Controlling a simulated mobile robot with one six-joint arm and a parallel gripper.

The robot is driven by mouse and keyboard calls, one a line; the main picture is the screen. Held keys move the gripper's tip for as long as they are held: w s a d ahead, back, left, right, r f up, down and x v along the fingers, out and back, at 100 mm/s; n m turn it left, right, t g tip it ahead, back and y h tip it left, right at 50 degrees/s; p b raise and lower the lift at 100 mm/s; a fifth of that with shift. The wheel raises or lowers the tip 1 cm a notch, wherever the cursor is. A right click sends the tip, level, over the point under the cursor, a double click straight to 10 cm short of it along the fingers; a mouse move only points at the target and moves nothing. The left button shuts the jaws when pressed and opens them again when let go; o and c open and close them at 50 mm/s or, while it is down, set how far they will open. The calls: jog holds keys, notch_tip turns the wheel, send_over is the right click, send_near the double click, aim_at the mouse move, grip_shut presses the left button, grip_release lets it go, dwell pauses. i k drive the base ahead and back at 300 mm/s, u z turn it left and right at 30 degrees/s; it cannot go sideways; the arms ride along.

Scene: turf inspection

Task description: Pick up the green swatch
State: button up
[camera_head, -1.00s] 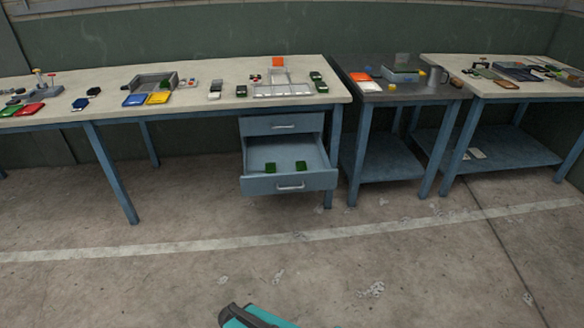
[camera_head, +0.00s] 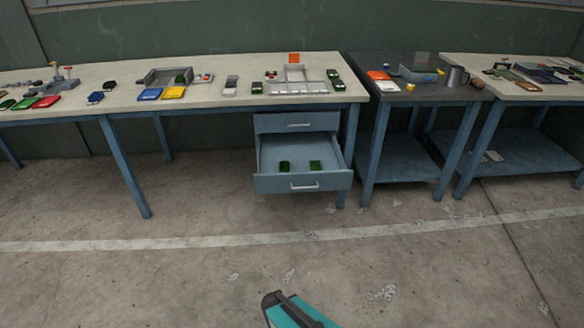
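Several green pieces are in view, and I cannot tell which one is the green swatch. Two small dark green pieces, a left one (camera_head: 285,166) and a right one (camera_head: 315,165), lie apart in the open lower drawer (camera_head: 303,183). Other green pieces are on the long workbench (camera_head: 215,95): a pair at its right end (camera_head: 335,80), one near the middle (camera_head: 257,88) and one at the far left (camera_head: 25,104). A teal and dark part of my arm shows at the bottom edge. My gripper's fingers are not in view.
Blue (camera_head: 150,94) and yellow (camera_head: 173,92) pieces lie before a grey tray (camera_head: 155,78). A dark side table (camera_head: 430,92) with a mug (camera_head: 457,76) stands right of the bench, then another bench (camera_head: 515,94). The concrete floor ahead is clear.

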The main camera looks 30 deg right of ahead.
aim_at(283, 166)
jog(key=u, duration=0.05)
jog(key=i, duration=1)
jog(key=z, duration=0.05)
